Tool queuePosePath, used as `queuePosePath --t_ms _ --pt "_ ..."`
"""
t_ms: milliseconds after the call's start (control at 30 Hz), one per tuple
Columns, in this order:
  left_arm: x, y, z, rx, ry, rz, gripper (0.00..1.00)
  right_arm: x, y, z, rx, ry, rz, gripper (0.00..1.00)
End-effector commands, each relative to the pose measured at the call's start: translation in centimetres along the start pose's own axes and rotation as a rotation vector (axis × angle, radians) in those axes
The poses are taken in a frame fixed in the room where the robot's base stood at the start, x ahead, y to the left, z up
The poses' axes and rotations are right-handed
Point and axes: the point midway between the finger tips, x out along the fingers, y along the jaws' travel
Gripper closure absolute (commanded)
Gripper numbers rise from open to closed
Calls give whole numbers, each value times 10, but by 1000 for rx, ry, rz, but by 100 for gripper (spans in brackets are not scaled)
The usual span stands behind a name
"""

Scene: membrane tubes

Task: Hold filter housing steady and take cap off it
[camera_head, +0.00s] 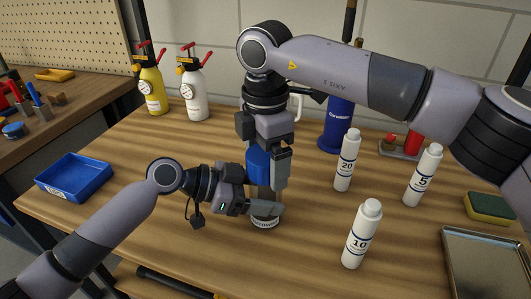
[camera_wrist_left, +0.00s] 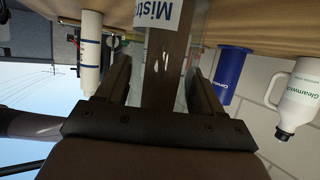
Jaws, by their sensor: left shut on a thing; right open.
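The filter housing (camera_head: 264,222) stands upright on the wooden table, its white label showing at the bottom. In the left wrist view its clear body (camera_wrist_left: 195,50) and label show upside down between the fingers. A blue part, which looks like the cap (camera_head: 258,165), is on top of it. My left gripper (camera_head: 266,204) is shut on the housing low down, from the left. My right gripper (camera_head: 271,178) points down from above at the cap, open. One of its fingers is in front of the cap's right side; the other finger is hard to make out.
White bottles marked 20 (camera_head: 346,162), 5 (camera_head: 422,176) and 10 (camera_head: 361,237) stand to the right. A blue cylinder (camera_head: 337,125) and a white jug (camera_wrist_left: 297,97) are behind. A blue tray (camera_head: 74,178) is at left; a metal tray (camera_head: 487,262) and sponge (camera_head: 490,208) at right.

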Motion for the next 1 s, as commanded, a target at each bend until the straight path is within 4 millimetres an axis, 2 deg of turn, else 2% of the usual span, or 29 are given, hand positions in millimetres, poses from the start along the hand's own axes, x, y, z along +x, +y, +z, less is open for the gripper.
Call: queuePosePath --t_ms 33,100,200,367,633,933,967,1000 --pt "0 0 0 0 1 0 100 0 0 0 0 0 0 14" --pt "0 0 0 0 1 0 100 0 0 0 0 0 0 37" --pt "0 0 0 0 1 0 100 0 0 0 0 0 0 63" --pt "0 0 0 0 1 0 100 0 0 0 -45 0 0 64" --pt "0 0 0 0 1 0 100 -1 0 0 -278 0 0 64" --pt "0 0 0 1 1 0 100 -1 0 0 -296 0 0 64" --pt "0 0 0 1 1 0 100 -1 0 0 -296 0 0 21" --pt "0 0 0 1 1 0 100 -1 0 0 -296 0 0 8"
